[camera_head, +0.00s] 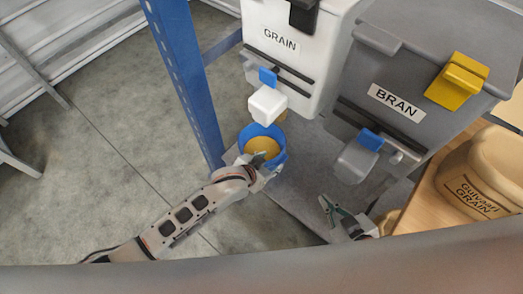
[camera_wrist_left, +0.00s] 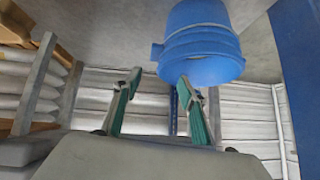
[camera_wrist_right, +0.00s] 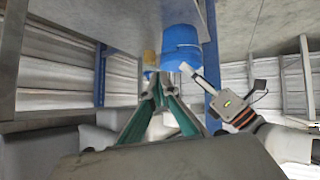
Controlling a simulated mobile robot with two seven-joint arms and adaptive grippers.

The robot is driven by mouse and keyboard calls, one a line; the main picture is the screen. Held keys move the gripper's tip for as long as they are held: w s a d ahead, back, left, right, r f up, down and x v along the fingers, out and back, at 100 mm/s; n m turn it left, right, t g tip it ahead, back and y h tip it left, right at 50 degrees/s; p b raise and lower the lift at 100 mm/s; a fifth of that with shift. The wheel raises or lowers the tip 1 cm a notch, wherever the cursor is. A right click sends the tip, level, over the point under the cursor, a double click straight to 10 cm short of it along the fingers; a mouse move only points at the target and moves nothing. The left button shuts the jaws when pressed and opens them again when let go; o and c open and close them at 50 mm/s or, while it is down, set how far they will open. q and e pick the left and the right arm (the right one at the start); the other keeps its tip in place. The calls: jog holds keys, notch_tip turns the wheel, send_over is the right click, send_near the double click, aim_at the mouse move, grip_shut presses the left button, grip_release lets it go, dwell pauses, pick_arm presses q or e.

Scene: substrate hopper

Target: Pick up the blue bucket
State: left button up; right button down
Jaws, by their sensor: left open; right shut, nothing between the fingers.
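The blue bucket (camera_head: 246,134) stands upright on a grey platform below the white grain hopper's spout, with yellowish grain (camera_head: 261,146) in it. My left gripper (camera_head: 262,163) is at the bucket's near side in the head view. In the left wrist view, my left gripper (camera_wrist_left: 158,82) is open, and the bucket (camera_wrist_left: 202,50) shows upside down beyond the right finger, not between the fingers. Whether that finger touches it I cannot tell. My right gripper (camera_wrist_right: 157,80) is shut and empty, apart from the bucket (camera_wrist_right: 181,44); it also shows in the head view (camera_head: 332,204).
The white GRAIN hopper (camera_head: 300,75) and grey BRAN hopper (camera_head: 420,60) overhang the grey platform (camera_head: 290,190). A blue post (camera_head: 182,80) rises left of the bucket. The floor at left is clear.

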pick_arm(q)
jog(key=b, duration=0.2)
send_near(282, 158)
jog(key=x, duration=0.3)
jog(key=shift+w+f, duration=0.2)
jog(key=shift+f, duration=0.05)
jog(key=shift+w+d, duration=0.15)
jog(key=shift+w, duration=0.05)
jog(key=shift+w+d+f+b, duration=0.1)
jog(key=shift+d+f+b, duration=0.1)
jog(key=shift+b, duration=0.2)
jog(key=f, duration=0.1)
jog(key=d+f+b, duration=0.1)
jog(key=f+b, duration=0.1)
jog(key=shift+w+d+f, duration=0.15)
jog(key=shift+w+d, duration=0.1)
jog(key=shift+w, duration=0.15)
jog(key=shift+w+d+f+b, duration=0.2)
jog(key=shift+w+d+b, duration=0.2)
jog(key=shift+w, duration=0.2)
jog(key=shift+r, duration=0.1)
jog(key=c, duration=1.1)
jog(key=shift+w+r, duration=0.1)
jog(key=shift+r, duration=0.05)
grip_shut()
pick_arm(e)
jog(key=a, duration=0.1)
jog(key=a+y, duration=0.1)
jog(key=a, duration=0.1)
jog(key=shift+w, duration=0.4)
